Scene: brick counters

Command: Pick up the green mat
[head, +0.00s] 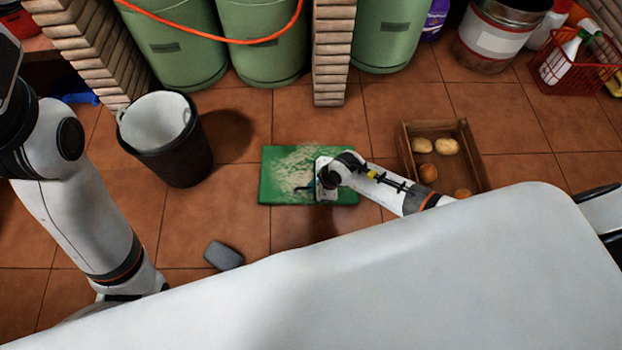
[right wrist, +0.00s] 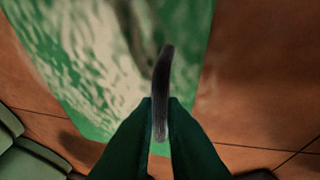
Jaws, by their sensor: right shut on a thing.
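The green mat (head: 272,180), marked with pale worn patches, lies on the tiled floor in the middle of the head view. It also fills the upper left of the right wrist view (right wrist: 85,70). My right gripper (head: 312,190) is over the right half of the mat. In the right wrist view its dark fingers (right wrist: 160,115) are shut on a thin dark strip (right wrist: 162,75), which seems to stand up from the mat like a handle; its join is not clear. My left arm shows at the left, but its gripper is out of view.
A dark bucket (head: 182,162) stands left of the mat. A wooden crate (head: 478,165) with potatoes is to the right. A grey block (head: 223,256) lies on the floor nearer me. Green gas cylinders (head: 262,45) and a brick pillar (head: 333,60) are behind.

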